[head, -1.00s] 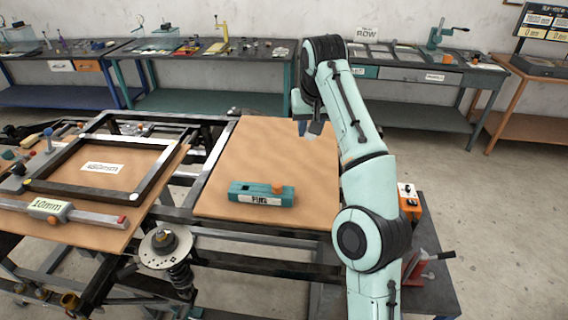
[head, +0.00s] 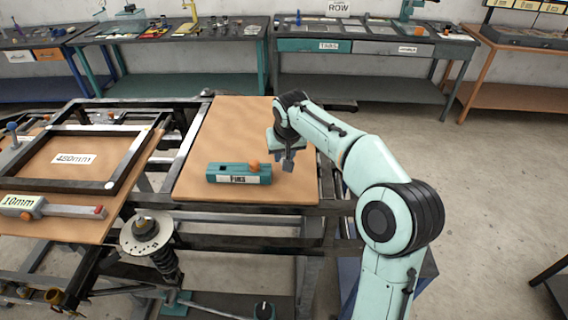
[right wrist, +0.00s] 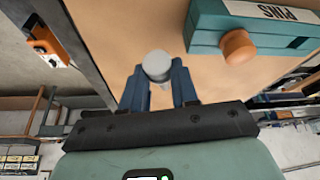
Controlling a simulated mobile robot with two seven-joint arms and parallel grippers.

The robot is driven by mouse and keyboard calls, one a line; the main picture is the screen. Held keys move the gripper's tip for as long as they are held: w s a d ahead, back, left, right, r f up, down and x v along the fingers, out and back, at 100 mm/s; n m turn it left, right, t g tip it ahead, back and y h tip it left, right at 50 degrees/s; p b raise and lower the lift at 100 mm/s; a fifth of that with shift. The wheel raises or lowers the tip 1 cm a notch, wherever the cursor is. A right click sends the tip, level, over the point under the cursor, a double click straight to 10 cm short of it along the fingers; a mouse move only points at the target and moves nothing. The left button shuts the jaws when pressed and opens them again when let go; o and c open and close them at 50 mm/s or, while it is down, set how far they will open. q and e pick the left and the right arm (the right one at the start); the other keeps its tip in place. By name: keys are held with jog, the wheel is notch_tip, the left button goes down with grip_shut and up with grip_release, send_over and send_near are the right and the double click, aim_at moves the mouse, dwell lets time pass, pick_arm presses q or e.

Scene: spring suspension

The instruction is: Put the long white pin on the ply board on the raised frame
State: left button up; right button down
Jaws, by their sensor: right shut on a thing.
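My right gripper (right wrist: 160,85) is shut on the long white pin (right wrist: 157,64), whose pale round end shows between the blue fingers in the right wrist view. In the head view the right gripper (head: 287,160) is over the right part of the ply board (head: 240,125), to the right of the teal pin holder; the pin itself is not clear there. I cannot tell whether the pin touches the board. The board lies on the raised dark frame (head: 190,140). My left gripper is not in view.
The teal holder marked PINS (head: 225,172), with an orange knob, sits on the board. A second board with a black square frame (head: 112,165) and a 10mm gauge (head: 50,208) is at left. A spring strut (head: 150,238) stands in front. The board's back half is clear.

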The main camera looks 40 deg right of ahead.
aim_at(284, 173)
jog(key=shift+f, duration=1.95)
jog(key=shift+f, duration=0.15)
jog(key=c, duration=1.1)
grip_release()
jog(key=shift+c, duration=0.2)
jog(key=shift+r, duration=0.25)
jog(key=v, duration=1.2)
